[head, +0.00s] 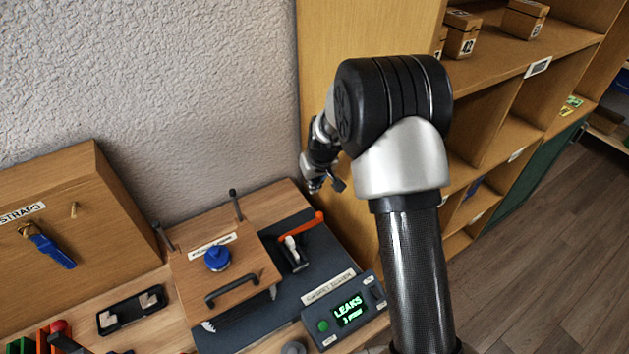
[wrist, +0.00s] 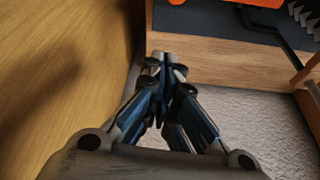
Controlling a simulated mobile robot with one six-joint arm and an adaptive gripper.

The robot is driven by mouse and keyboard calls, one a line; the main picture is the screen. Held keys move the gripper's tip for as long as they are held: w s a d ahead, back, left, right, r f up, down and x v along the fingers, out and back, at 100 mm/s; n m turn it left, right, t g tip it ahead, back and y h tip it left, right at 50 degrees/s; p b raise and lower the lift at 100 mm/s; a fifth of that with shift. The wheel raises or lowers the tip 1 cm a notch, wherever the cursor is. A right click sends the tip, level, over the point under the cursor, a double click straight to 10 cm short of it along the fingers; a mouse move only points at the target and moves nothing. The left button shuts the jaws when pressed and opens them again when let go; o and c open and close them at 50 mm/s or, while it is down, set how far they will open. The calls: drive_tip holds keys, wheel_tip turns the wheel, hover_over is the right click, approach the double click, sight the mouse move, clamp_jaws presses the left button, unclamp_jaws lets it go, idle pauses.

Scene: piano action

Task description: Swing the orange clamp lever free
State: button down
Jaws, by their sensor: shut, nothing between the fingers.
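The orange clamp lever (head: 304,224) lies on the dark mat of the workbench, right of a wooden block, in the head view. A small clamp body with a white part (head: 292,246) sits under its left end. In the wrist view a blurred piece of the orange lever (wrist: 262,3) shows at the top right edge. My gripper (head: 312,188) is above and beyond the bench's back edge, apart from the lever. In the wrist view my gripper (wrist: 165,62) is shut and empty, its fingertips together.
A wooden box with a blue knob (head: 217,257) and black handle (head: 232,290) stands left of the lever.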

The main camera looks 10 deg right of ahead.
drive_tip(key=f, duration=0.1)
drive_tip(key=s+f, duration=0.1)
drive_tip(key=f, duration=0.1)
drive_tip(key=s+f+b, duration=0.1)
drive_tip(key=f, duration=0.1)
drive_tip(key=shift+d+f, duration=0.2)
drive_tip(key=shift+f, duration=0.05)
